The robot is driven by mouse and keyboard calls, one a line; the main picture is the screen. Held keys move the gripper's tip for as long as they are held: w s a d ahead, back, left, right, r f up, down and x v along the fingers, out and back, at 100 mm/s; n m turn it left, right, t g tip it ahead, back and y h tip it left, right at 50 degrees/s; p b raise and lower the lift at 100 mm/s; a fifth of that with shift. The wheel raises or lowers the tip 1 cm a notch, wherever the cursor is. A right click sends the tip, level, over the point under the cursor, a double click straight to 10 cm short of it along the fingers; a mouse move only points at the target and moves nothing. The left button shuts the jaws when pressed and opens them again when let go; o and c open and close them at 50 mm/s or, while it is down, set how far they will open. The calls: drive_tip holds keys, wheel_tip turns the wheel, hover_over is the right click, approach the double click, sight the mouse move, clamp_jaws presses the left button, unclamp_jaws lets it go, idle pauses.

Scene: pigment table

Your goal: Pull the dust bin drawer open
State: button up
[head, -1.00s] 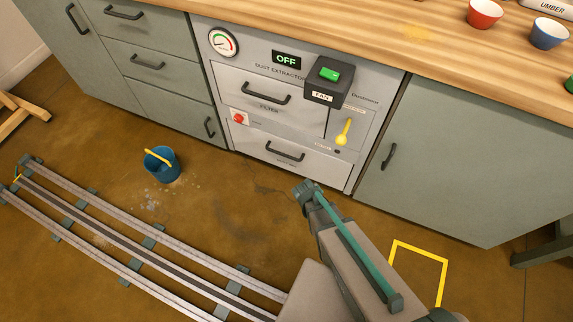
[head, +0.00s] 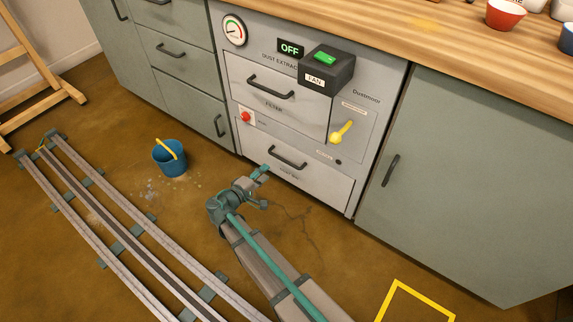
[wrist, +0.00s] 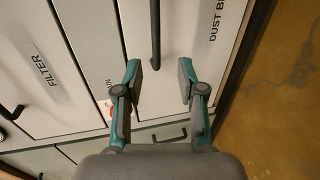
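The dust bin drawer (head: 325,184) is the lowest grey drawer of the dust extractor and appears shut. Its dark bar handle (head: 288,157) is bare in the head view. My gripper (head: 263,187) is low in front of this drawer. In the wrist view the drawer front (wrist: 192,35) carries a partly cut-off "DUST B..." label. There the handle (wrist: 155,35) runs down from the top edge and ends near the gap between my two fingertips (wrist: 159,76). The fingers are apart with nothing gripped. The distance between fingertips and handle is hard to judge.
The filter drawer (head: 285,92) sits above, with a yellow lever (head: 342,132) and a red knob (head: 246,116) nearby. The fan box (head: 327,68) is by the "OFF" display. A blue bucket (head: 170,160) and the rail (head: 120,225) are on the floor at left.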

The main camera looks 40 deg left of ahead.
sight(280, 159)
drive_tip(key=b+x, duration=0.1)
drive_tip(key=x, duration=0.2)
drive_tip(key=b+x, duration=0.1)
drive_tip(key=x, duration=0.3)
drive_tip(key=b+x, duration=0.1)
drive_tip(key=x, duration=0.2)
drive_tip(key=shift+w+a+r, duration=0.2)
drive_tip(key=shift+w, duration=0.3)
clamp_jaws()
